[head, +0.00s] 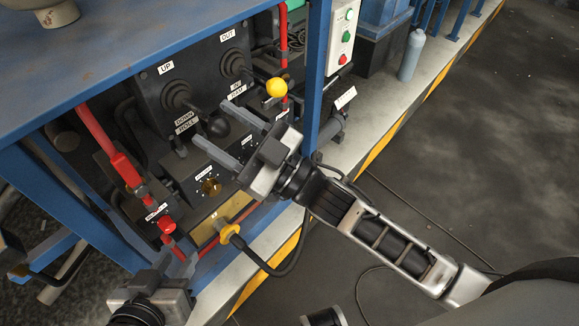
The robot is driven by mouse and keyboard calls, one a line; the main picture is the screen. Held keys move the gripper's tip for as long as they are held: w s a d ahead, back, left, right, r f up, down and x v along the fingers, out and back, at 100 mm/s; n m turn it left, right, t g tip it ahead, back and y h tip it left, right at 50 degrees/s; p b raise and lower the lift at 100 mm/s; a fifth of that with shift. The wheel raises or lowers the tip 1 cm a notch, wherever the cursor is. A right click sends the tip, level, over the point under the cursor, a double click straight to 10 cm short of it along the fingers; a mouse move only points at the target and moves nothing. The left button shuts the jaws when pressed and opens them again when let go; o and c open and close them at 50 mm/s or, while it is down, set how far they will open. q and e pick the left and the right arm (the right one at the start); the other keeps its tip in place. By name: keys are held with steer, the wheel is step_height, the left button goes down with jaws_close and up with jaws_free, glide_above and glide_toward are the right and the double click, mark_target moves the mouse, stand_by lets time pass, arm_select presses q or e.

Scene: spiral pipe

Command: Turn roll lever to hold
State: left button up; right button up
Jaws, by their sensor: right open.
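The roll lever ends in a black ball knob (217,126) and comes out of a black rubber boot on the dark panel. The boot sits between an "UP" label above and "DOWN" and "ROLL" labels below. My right gripper (215,122) is open, its two fingers pointing at the panel. In the picture the black knob lies between its fingertips; whether they touch it I cannot tell. My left gripper (178,258) is at the bottom left, below the panel near the red hose fitting. Its jaw opening is unclear.
A second lever with a yellow knob (277,87) stands to the right, by "OUT" and "IN" labels. A blue post (319,70), a button box (343,38) and a red hose (110,142) frame the panel. A blue tabletop (120,35) overhangs it. Floor at right is mostly open, with cables.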

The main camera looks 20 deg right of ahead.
steer(key=v, duration=1.3)
